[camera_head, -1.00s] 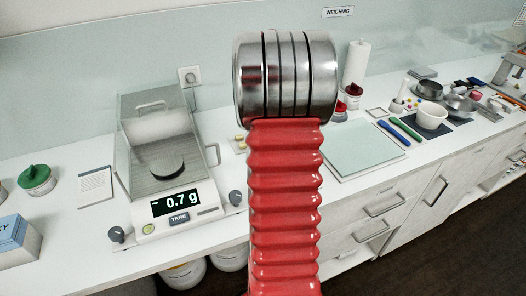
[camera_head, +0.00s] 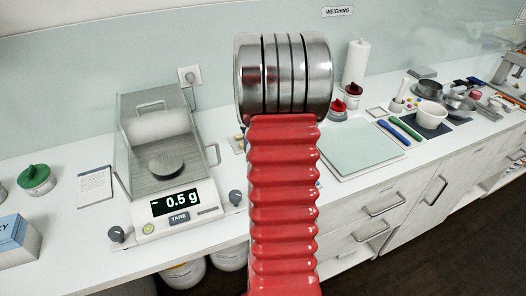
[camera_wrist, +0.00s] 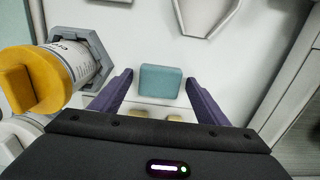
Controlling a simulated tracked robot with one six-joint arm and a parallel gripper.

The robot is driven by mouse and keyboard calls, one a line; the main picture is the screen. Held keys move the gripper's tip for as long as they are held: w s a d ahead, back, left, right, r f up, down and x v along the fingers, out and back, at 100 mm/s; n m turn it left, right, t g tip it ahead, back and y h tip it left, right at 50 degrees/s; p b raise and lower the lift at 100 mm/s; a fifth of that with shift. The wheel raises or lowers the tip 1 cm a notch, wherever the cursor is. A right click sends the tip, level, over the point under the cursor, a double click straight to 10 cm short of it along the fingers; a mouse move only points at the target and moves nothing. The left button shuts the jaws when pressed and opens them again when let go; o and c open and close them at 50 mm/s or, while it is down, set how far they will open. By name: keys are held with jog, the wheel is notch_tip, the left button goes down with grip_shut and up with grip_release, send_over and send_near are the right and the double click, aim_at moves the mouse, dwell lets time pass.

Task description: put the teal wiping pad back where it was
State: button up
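The teal wiping pad (camera_wrist: 160,88) is a small block in the middle of the wrist view, over a white surface. My gripper (camera_wrist: 158,76) has its two purple fingers spread, one on each side of the pad. A narrow gap shows between each fingertip and the pad. Whether the pad rests on the surface is hard to tell from this angle. In the head view my red ribbed arm hides both the gripper and the pad.
In the wrist view a yellow-capped labelled bottle (camera_wrist: 72,62) in a grey holder stands close left. Small yellowish pieces (camera_wrist: 175,118) lie near the gripper body. In the head view a balance (camera_head: 165,190) stands left of my arm and a pale green mat (camera_head: 360,150) right.

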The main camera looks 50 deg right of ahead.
notch_tip(320, 180, up, 12)
dwell(0.9)
jog(key=shift+r, duration=0.1)
dwell(0.6)
